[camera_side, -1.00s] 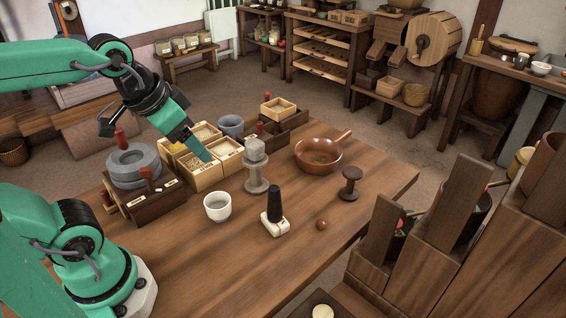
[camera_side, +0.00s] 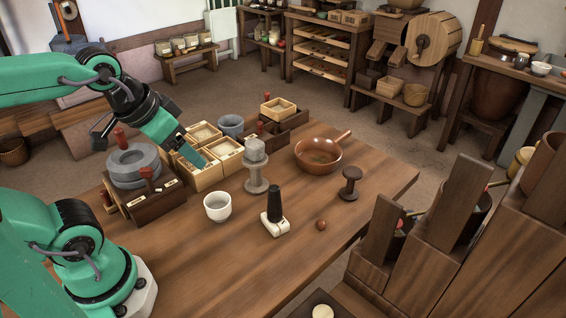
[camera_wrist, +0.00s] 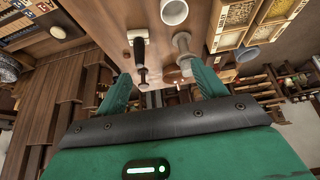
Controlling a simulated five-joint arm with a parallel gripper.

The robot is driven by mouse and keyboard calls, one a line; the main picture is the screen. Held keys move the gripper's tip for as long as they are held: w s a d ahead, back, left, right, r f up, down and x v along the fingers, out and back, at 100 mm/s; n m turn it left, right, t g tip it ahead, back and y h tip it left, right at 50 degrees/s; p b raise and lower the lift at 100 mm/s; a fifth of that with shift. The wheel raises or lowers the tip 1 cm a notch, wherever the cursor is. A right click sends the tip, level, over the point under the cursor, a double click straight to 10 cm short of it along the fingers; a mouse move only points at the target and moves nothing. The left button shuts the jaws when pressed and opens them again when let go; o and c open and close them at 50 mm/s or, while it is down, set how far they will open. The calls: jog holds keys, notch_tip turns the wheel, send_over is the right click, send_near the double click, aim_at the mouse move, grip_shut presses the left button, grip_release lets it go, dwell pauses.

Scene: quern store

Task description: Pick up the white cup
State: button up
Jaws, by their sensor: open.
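The white cup (camera_side: 217,207) stands upright on the wooden table (camera_side: 260,270), left of the middle in the side view. It also shows at the top of the wrist view (camera_wrist: 174,12), beyond my fingers. My gripper (camera_side: 193,160) is tilted above the compartmented grain boxes, behind and to the left of the cup in the side view. In the wrist view my green fingers (camera_wrist: 162,88) are spread wide with nothing held between them. My gripper is clear of the cup.
Grain boxes (camera_side: 228,158), a stone quern (camera_side: 134,165) and a grey bowl (camera_side: 230,126) stand behind the cup. A stone pedestal (camera_side: 257,182), a black-handled tool (camera_side: 275,212) and a copper pan (camera_side: 318,157) stand to its right. The table's front is clear.

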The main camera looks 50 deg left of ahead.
jog(key=o, duration=0.3)
jog(key=g, duration=0.6)
send_near(220, 205)
jog(key=shift+s+d+f, duration=0.1)
jog(key=shift+s+d, duration=0.5)
jog(key=shift+d, duration=0.2)
jog(key=shift+f, duration=1.3)
jog(key=shift+d+f, duration=0.15)
jog(key=shift+f, duration=2.45)
